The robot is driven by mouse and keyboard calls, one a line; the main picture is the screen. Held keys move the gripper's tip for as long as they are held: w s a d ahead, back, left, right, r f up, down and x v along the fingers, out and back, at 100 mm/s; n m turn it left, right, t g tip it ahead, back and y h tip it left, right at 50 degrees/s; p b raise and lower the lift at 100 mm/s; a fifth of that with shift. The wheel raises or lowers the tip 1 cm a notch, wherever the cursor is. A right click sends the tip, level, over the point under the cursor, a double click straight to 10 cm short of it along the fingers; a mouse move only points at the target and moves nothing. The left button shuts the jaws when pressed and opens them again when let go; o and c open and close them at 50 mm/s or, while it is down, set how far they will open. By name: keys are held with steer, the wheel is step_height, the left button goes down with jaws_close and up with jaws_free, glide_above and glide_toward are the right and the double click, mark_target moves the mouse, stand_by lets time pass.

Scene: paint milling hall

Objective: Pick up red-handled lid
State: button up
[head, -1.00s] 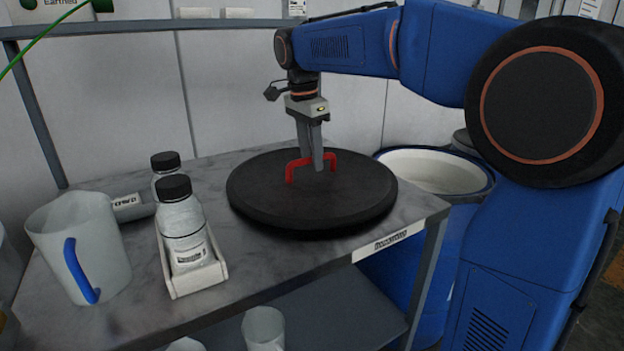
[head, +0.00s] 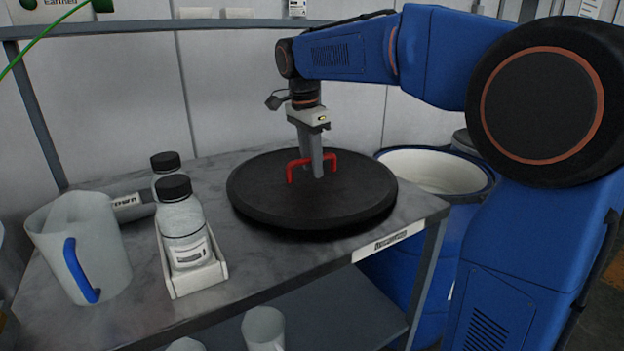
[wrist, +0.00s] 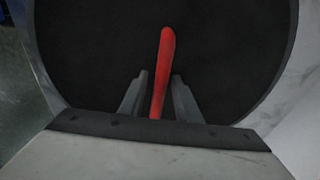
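The lid (head: 262,205) is a broad black disc lying flat on the grey bench. Its red handle (head: 333,160) is a raised bar across the middle. My gripper (head: 314,174) points down at the handle. In the wrist view the red handle (wrist: 166,50) runs between the two fingers of my gripper (wrist: 158,88), with a finger on each side. A narrow gap shows between each finger and the handle, so the fingers are open around it. The lid's black top (wrist: 90,45) fills most of the wrist view. The middle of the handle is partly hidden by the fingers in the head view.
A white jug with a blue handle (head: 78,270) and two bottles, one in a white holder (head: 200,281), stand left of the lid. A blue drum (head: 440,172) stands open beside the bench's right end. A grey rail (head: 150,28) crosses behind.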

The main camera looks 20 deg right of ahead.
jaws_close()
stand_by(1.2)
